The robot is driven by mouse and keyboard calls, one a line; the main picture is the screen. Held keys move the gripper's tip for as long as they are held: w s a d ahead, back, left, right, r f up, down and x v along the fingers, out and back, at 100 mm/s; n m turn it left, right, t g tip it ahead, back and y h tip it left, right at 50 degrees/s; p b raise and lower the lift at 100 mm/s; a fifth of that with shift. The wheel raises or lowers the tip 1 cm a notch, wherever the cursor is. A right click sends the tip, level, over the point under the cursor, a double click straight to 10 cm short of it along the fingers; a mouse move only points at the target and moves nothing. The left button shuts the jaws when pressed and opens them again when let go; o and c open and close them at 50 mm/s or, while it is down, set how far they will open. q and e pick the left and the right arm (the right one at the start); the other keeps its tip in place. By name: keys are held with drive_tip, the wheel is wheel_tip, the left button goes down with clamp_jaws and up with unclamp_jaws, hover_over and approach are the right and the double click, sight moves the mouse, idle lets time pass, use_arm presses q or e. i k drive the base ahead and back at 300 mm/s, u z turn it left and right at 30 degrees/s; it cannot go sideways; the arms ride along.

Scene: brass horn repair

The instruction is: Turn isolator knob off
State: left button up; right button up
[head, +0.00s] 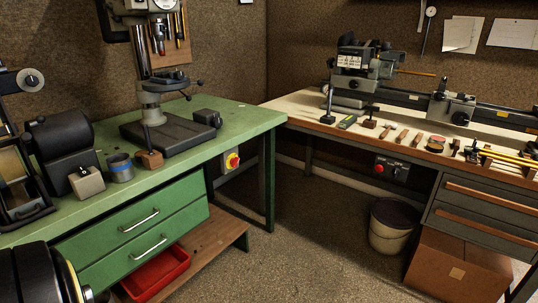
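A red rotary knob on a yellow plate (233,161) is fixed to a pale box under the right end of the green bench. It looks like an isolator knob; its exact setting is too small to read. A second dark switch box (391,172) hangs under the pale-topped bench on the right. It has a red button (379,169) at its left and a dark knob (402,173) at its right. Neither of my grippers shows in the head view.
The green bench (235,122) carries a drill press (165,130). A lathe (365,75) and hand tools are on the right bench. A red tray (158,275) sits low at the left, a bin (391,225) and a cardboard box (458,268) at the right. The middle floor is clear.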

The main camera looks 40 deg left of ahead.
sight(234, 161)
drive_tip(key=u, duration=0.6)
drive_tip(key=i, duration=1.35)
drive_tip(key=u, duration=1.2)
